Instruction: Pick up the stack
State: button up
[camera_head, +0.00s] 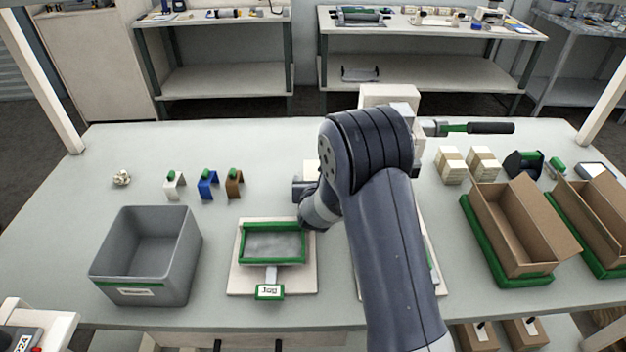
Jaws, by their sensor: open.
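Two beige stacks stand side by side on the right of the table: a left stack (450,165) and a right stack (484,164), each banded in layers. I cannot tell which stack the task means. My gripper (302,188) is partly visible at the end of my dark arm, left of the arm's bend and behind the green-edged tray. It is open, and its fingertips are mostly hidden by my wrist. A pale item (309,168) shows just behind it, partly hidden. The stacks are well to the right of my gripper, apart from it.
Small white, blue and brown holders (207,184) stand behind. A lever device (478,128) is at the back; open cartons (511,225) are at right. My arm hides the table's middle.

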jog(key=shift+c, duration=0.5)
jog(key=c, duration=0.9)
jog(key=shift+c, duration=0.6)
jog(key=shift+r, duration=0.1)
